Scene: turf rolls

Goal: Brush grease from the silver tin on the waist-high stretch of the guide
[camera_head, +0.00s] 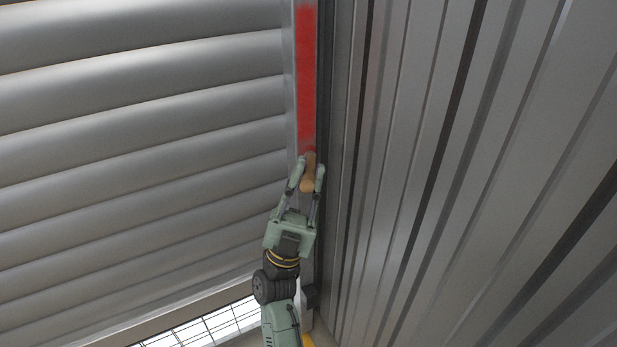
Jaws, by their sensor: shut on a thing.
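My gripper (308,174) is shut on a tan wooden handle (308,184), apparently the brush. The handle's upper end lies at the lower end of a red band (307,80) on the metal guide (291,75). The guide runs up between the slatted shutter and the ribbed wall. The red band looks like grease or a coating and fades at its lower end. The bristles do not show clearly, so I cannot tell whether they touch the guide. The silver tin is not in view.
A grey roller shutter (140,110) with wide slats fills the left. A ribbed metal wall (480,170) stands close on the right. A wire mesh or grid (205,328) shows at the bottom left. A small yellow thing (308,341) shows at the bottom edge.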

